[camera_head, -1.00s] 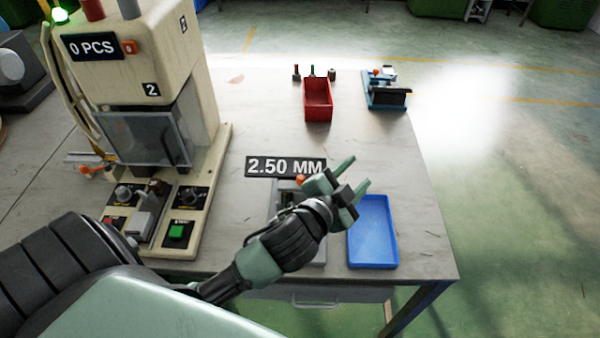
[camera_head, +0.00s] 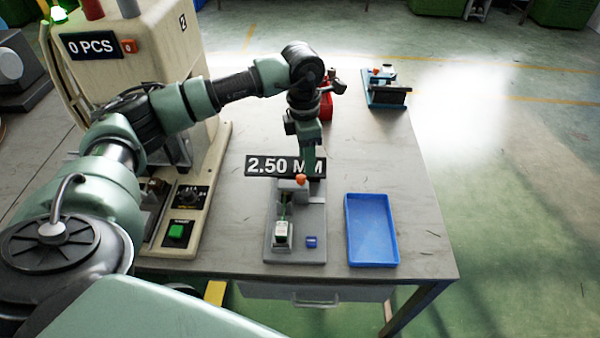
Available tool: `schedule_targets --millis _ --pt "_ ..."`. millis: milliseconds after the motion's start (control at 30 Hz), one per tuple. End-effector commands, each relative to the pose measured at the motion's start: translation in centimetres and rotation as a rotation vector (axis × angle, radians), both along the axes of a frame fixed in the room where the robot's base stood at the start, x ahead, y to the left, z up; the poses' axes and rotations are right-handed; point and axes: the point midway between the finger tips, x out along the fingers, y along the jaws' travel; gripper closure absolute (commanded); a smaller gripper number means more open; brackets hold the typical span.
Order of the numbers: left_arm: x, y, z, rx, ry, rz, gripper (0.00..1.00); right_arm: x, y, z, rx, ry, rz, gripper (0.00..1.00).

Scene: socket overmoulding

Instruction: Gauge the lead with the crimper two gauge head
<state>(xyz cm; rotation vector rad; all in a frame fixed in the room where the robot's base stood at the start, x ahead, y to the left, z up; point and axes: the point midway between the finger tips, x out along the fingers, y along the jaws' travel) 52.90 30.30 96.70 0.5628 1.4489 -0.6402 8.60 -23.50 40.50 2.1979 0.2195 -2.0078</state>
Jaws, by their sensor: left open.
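The gauge (camera_head: 316,222), a grey stand, sits near the table's front under a black sign (camera_head: 263,166) reading 2.50 MM. The sign is partly covered by my left gripper. An orange knob (camera_head: 301,181) tops the gauge at its back. A pale block with a thin green piece (camera_head: 282,233) stands on its left side; I cannot tell whether this is the lead. A small blue piece (camera_head: 311,242) is at its front right. My left gripper (camera_head: 308,172) is open and points down just above and behind the orange knob, fingers seen nearly edge-on.
A blue tray (camera_head: 371,258) lies right of the gauge. The cream press (camera_head: 126,73) with a 0 PCS display stands left, partly behind my arm.

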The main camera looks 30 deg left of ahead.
Motion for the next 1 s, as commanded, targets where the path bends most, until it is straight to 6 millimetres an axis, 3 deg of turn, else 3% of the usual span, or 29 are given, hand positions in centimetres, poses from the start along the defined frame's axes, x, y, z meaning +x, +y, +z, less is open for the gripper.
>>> schedule_targets --millis 33,133,600,967,1000 --pt "0.0 1.1 0.3 0.035 0.007 0.009 0.55 0.0 0.1 0.0 0.001 -0.001 0.000 0.64" --pt "-0.2 2.0 0.0 0.063 0.017 0.016 0.55 0.0 0.2 0.2 0.002 -0.001 -0.001 0.64" --pt "-0.2 1.8 -6.5 0.058 0.018 0.015 0.55 0.1 0.2 1.7 0.002 -0.002 0.000 0.64" --pt "-0.2 1.8 -7.3 0.058 0.016 0.014 0.55 0.1 0.1 1.8 0.001 -0.002 0.000 0.64" --pt "-0.2 1.8 -7.3 0.058 0.016 0.014 0.64 0.1 0.1 1.8 0.001 -0.002 0.000 0.64"
